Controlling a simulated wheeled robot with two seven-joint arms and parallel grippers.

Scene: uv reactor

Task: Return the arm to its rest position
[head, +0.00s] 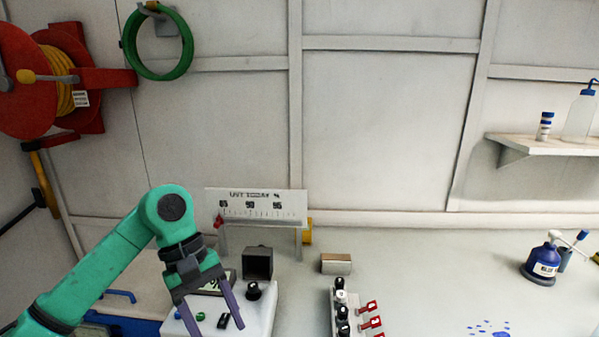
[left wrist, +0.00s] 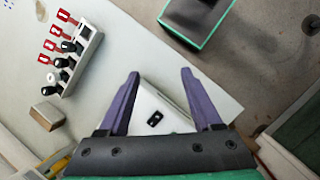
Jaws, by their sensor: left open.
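My left gripper (head: 213,312) is at the end of a green arm that comes in from the left in the head view. Its two purple fingers are apart and nothing shows between them. It hangs over a white control box (head: 262,318) with a display, buttons and a dark knob, and hides part of it. My right gripper is in neither view.
A gauge sign (head: 255,205) stands behind the box. A blue bottle (head: 543,263) stands at far right.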

